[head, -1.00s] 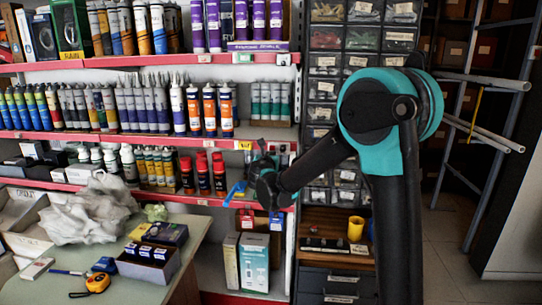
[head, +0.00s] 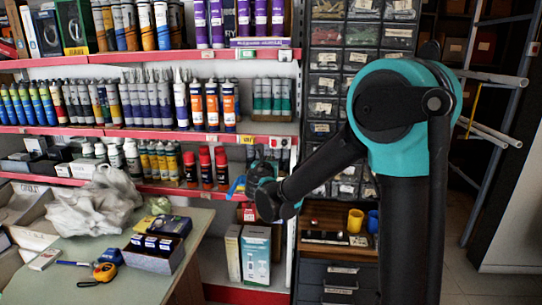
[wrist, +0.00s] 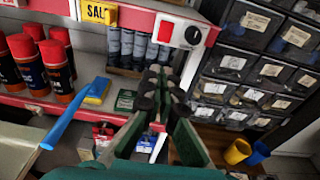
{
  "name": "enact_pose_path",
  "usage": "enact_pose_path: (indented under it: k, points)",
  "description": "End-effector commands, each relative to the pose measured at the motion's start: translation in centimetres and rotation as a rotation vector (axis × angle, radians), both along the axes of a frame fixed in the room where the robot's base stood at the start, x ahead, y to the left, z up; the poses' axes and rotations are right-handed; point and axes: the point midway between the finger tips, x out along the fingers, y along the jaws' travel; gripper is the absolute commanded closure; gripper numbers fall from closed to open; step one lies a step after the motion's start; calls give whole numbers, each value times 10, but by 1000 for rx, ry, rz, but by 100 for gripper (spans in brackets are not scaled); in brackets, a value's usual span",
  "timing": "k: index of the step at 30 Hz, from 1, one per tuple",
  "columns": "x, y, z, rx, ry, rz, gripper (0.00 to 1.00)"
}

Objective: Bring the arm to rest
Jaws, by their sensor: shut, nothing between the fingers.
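My gripper (wrist: 160,80) is shut and empty in the wrist view, its dark fingertips together in front of the shelf edge. In the head view my gripper (head: 261,171) is small and dark at the end of my forearm, beside the red shelf edge. My arm is bent, with the teal elbow high on the right and the forearm sloping down to the left. The arm hides part of the drawer cabinet.
A shelf (head: 165,188) of tubes and bottles stands behind my gripper. A table (head: 52,288) with a tape measure (head: 105,271) is at lower left. A drawer cabinet (head: 326,84) is behind the arm. A yellow cup (head: 355,220) and blue cup (head: 373,222) stand low. Floor shows at right.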

Motion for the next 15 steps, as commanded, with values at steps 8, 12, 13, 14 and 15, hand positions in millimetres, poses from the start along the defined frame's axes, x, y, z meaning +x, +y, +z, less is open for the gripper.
enact_pose_path:
  k: [8,12,13,14,15]
  points:
    - [-45,3,-6,1,0,3,100]
    - [-56,2,-7,3,1,-1,100]
    - [-57,0,-8,9,3,-5,100]
    - [-58,-4,-9,20,7,-11,100]
    - [-58,-11,-11,47,16,-27,100]
